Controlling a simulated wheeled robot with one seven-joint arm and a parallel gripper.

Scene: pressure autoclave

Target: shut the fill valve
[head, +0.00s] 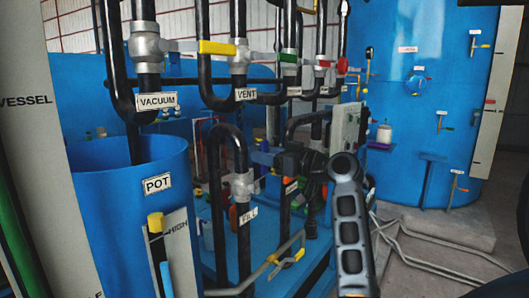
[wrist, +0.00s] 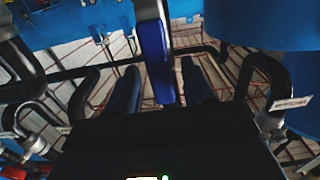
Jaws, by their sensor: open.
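The fill valve (head: 241,186) is a grey body on a black pipe, above a tag reading FILL (head: 249,215). In the wrist view, a blue handle grip (wrist: 155,60) on a pale lever hangs between the two dark fingers of my gripper (wrist: 160,84). It seems to be the fill valve's handle. The fingers are apart, with gaps on both sides of the grip. I see no contact.
Valves tagged VACUUM (head: 156,100) and VENT (head: 246,94) are above, with a yellow handle (head: 217,48) between them. The blue POT tank (head: 130,215) stands left. A grey panel (head: 345,130) and black pipes crowd around my gripper. Pale bent pipes (head: 430,265) run along the floor right.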

